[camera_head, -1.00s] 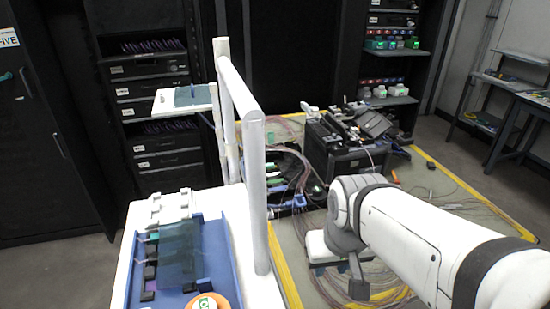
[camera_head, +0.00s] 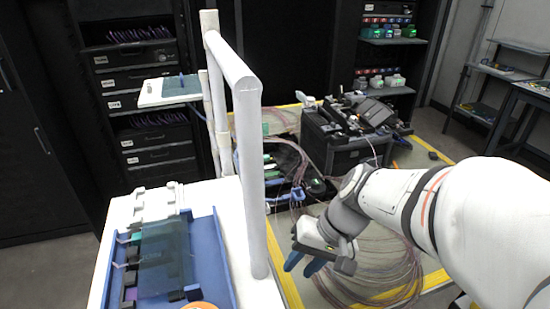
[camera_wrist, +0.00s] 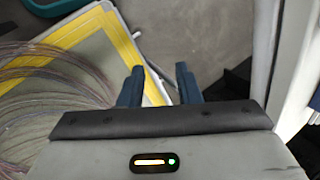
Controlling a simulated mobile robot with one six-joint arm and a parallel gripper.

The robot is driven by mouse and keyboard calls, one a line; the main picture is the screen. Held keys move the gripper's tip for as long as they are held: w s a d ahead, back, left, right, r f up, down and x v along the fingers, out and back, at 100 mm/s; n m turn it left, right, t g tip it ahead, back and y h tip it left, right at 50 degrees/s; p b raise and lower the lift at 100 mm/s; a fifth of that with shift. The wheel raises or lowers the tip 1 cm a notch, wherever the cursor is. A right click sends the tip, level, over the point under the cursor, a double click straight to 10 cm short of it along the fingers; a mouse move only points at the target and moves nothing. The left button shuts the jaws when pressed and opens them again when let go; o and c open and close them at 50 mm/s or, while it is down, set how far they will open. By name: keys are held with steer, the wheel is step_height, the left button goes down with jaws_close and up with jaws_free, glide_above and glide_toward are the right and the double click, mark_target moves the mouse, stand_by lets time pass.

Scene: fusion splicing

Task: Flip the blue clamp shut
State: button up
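I cannot make out a blue clamp for certain. Small parts stand on the dark splicing machine (camera_head: 360,114) on top of a black case (camera_head: 340,148) in the head view, but they are too small to tell apart. My gripper (camera_head: 301,264) is in front of and below that case, beside the white post, with its blue fingers pointing down to the left. In the wrist view my gripper (camera_wrist: 159,84) shows two dark blue fingers apart with nothing between them, above the grey floor and a yellow line. The splicing machine is outside the wrist view.
A white post and rail frame (camera_head: 250,170) stands left of my gripper. A white table with a blue tray (camera_head: 220,262) is at lower left. Looped cables (camera_head: 385,275) lie on the floor mat under my arm. A black open bin (camera_head: 285,165) with cables sits left of the case.

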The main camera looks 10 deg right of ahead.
steer(key=w+d+f+m+t+y+b, duration=0.1)
steer(key=w+f+m+t+y+b, duration=0.1)
steer(key=w, duration=0.3)
steer(key=w+d+f+m+t+y+b, duration=0.1)
steer(key=w+f+m+t+y+b, duration=0.1)
steer(key=w, duration=0.4)
steer(key=w+d+f+m+t+y+b, duration=0.2)
steer(key=w+f+m+t+y+b, duration=0.1)
steer(key=w+f+t+b, duration=0.1)
steer(key=shift+w+t+b, duration=0.55)
steer(key=shift+w+t, duration=0.15)
steer(key=shift+w, duration=0.1)
steer(key=w+d+m+t, duration=0.1)
steer(key=d, duration=0.1)
steer(key=w+d+f+m+t+h+b, duration=0.1)
steer(key=w+d+t, duration=0.1)
steer(key=w+d+m+t+h, duration=0.1)
steer(key=d, duration=0.1)
steer(key=shift+w+d+f+t+b, duration=0.15)
steer(key=shift+d+f+t+b, duration=0.05)
steer(key=shift+f+t+b, duration=0.2)
steer(key=shift+h, duration=0.3)
steer(key=x, duration=0.7)
steer(key=shift+w+a+r, duration=0.1)
steer(key=shift+w+a, duration=0.05)
steer(key=shift+w, duration=0.05)
steer(key=shift+c, duration=0.3)
